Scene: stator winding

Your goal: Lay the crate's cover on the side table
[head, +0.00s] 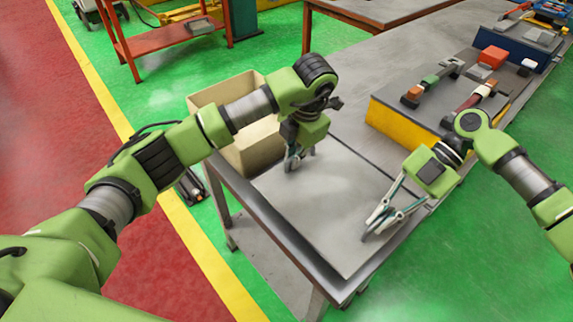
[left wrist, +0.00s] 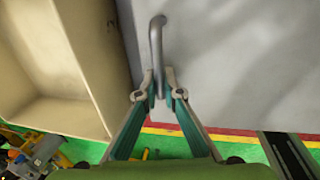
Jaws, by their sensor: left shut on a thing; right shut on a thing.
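The cover (head: 318,205) is a flat grey plate over the near end of the grey table (head: 270,225). I cannot tell whether it touches the tabletop. My left gripper (head: 292,165) is shut on a bent metal handle (left wrist: 155,45) at the cover's crate side; the cover's grey face (left wrist: 235,55) fills the right of the left wrist view. My right gripper (head: 372,230) is shut at the cover's opposite side; its handle is mostly hidden by the fingers. The beige crate (head: 205,97) stands open beside the table, partly behind my left arm. It also shows in the left wrist view (left wrist: 85,50).
A yellow-sided bin (head: 395,124) with a dark top holding tools and parts stands further back on the table. A blue bin (head: 540,55) is beyond it. A red shelf stand (head: 165,42) is at the back left. Green floor is open at left.

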